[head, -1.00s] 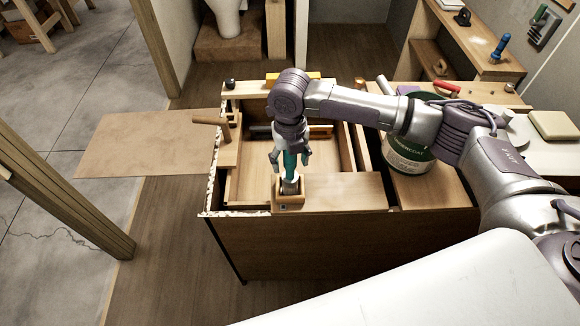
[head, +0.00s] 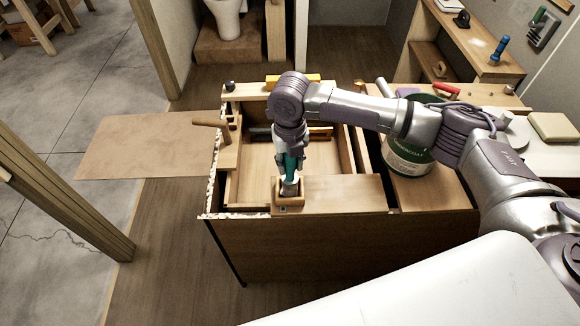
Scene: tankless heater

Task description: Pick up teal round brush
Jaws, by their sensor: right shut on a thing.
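The teal round brush (head: 291,166) stands upright in a small wooden holder (head: 289,206) at the front edge of the wooden cabinet top. Its lower pale end sits inside the holder. My right gripper (head: 290,168) points down from above and is shut on the teal handle. The fingers cover part of the handle. My left gripper is not in the head view.
An open recess (head: 258,180) lies left of and behind the holder. A paint bucket (head: 408,150) stands to the right under my arm. A wooden-handled tool (head: 212,124) lies on the cabinet's left side. A brown sheet (head: 140,143) sticks out to the left.

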